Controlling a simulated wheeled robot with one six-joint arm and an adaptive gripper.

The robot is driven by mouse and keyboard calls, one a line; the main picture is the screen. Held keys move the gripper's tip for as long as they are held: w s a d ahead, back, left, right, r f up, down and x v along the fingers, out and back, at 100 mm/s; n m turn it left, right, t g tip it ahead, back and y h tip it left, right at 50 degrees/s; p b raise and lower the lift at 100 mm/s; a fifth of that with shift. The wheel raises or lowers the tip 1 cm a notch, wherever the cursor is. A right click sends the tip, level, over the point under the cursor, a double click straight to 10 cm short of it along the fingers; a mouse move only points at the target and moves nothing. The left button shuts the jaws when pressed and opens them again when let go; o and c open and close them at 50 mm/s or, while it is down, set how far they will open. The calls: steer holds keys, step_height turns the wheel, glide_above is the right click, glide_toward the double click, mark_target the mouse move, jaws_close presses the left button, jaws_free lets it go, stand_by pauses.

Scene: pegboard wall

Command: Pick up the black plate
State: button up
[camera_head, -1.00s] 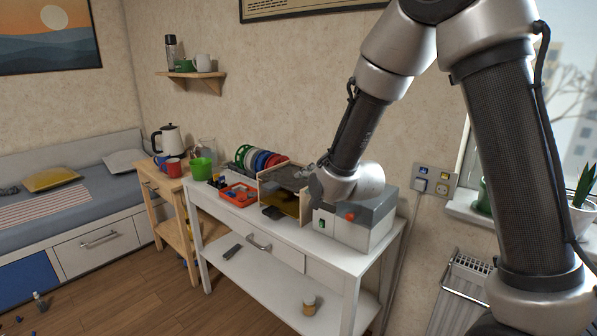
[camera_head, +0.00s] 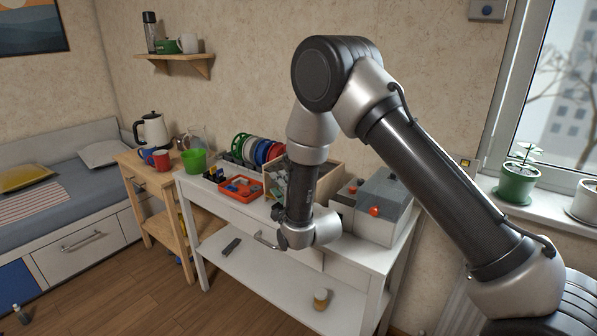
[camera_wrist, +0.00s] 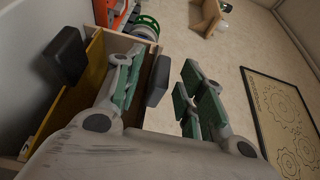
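My gripper (camera_head: 282,212) hangs at the front of the white table, beside the wooden box. In the wrist view its green-padded fingers (camera_wrist: 160,90) stand wide apart, with nothing clearly held between them. A dark, rounded, flat block (camera_wrist: 62,55) shows left of the fingers, before the box's yellow panel. A second dark block (camera_wrist: 158,80) shows between the fingers. I cannot tell which of these, if either, is the black plate. In the head view my arm and gripper hide part of the table front.
The wooden box (camera_head: 329,178) stands behind my gripper. A grey machine with a red knob (camera_head: 385,212) is right of it. A red tray (camera_head: 240,190), a rack of coloured discs (camera_head: 262,152) and a green cup (camera_head: 195,160) stand to the left. The lower shelf (camera_head: 265,280) is mostly clear.

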steer(key=shift+x, duration=0.9)
jaws_close()
